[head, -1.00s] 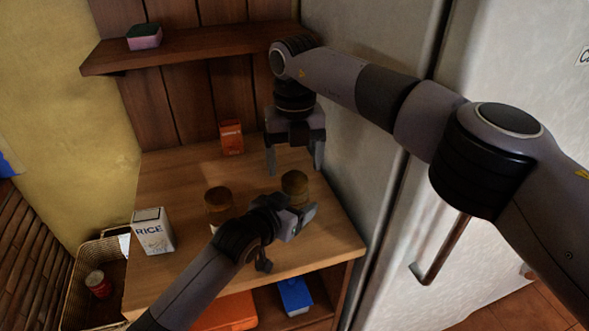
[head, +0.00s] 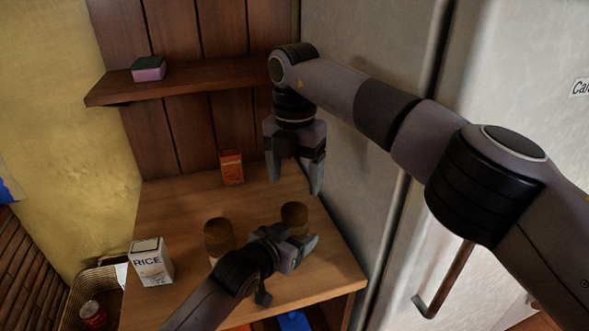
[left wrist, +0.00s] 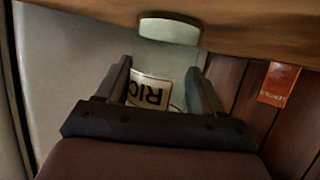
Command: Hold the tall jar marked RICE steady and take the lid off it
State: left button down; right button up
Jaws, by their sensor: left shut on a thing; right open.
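The tall jar marked RICE stands on the counter with its brown lid (head: 295,213) on top. Its glass body (left wrist: 160,75) shows in the left wrist view, with a label reading "RIC", upside down there. My left gripper (head: 294,246) is shut on the jar body below the lid; its fingers flank the label in the left wrist view (left wrist: 160,92). My right gripper (head: 296,186) is open and empty, pointing down above and slightly behind the lid, apart from it. The lower jar body is mostly hidden by the left gripper in the head view.
A second brown-lidded jar (head: 219,236) stands close left of the held jar. A white RICE carton (head: 151,263) is at the counter's left, an orange box (head: 231,168) at the back. A fridge (head: 365,190) borders the right. A shelf with a sponge (head: 148,69) hangs above.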

aim_at(295, 210)
notch_tip(295, 210, down, 7)
jog(key=shift+f, duration=0.1)
dwell(0.3)
jog(key=c, duration=1.1)
jog(key=shift+o, duration=0.2)
jog(key=n, duration=1)
